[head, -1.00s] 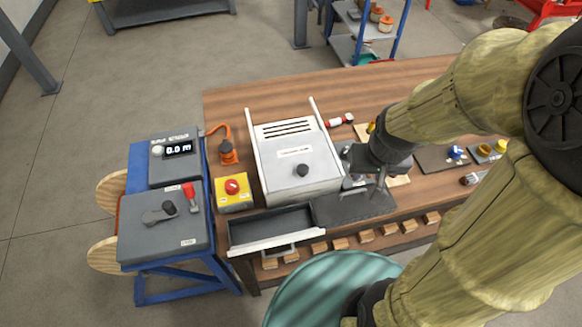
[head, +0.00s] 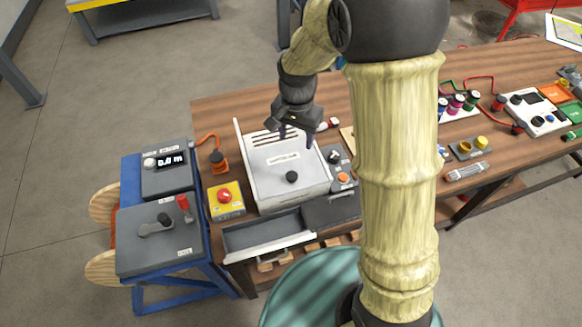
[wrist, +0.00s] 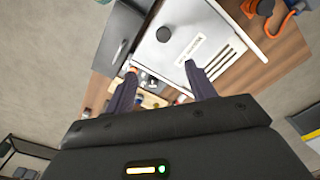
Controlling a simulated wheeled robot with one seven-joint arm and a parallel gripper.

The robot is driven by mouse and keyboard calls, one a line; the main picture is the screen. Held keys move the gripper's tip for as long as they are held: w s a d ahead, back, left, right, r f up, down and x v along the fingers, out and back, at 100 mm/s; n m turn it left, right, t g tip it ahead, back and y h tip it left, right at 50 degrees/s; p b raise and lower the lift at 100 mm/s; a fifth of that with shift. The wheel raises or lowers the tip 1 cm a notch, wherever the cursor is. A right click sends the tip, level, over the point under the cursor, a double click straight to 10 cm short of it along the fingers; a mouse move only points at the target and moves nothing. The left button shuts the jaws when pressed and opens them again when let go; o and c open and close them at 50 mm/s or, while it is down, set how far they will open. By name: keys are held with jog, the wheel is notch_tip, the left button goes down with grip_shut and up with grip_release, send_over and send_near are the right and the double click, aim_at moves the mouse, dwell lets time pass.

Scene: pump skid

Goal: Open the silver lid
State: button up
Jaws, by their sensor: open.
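My gripper (head: 296,140) is over the back right part of the lid in the head view, pointing down. Its fingers (wrist: 157,88) are apart with nothing between them. I cannot tell its exact height above the lid.
An open drawer (head: 265,236) juts out in front of the box. A yellow box with a red button (head: 225,196) stands left of it, and an orange-capped item (head: 217,160) behind that. A small panel with knobs (head: 342,170) adjoins the right side.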

aim_at(292, 175)
jog(key=shift+w+a, duration=0.25)
jog(key=shift+a, duration=0.25)
notch_tip(292, 175, down, 18)
jog(key=p, duration=0.4)
jog(key=shift+r, duration=0.25)
grip_shut()
jog(key=shift+w, duration=0.1)
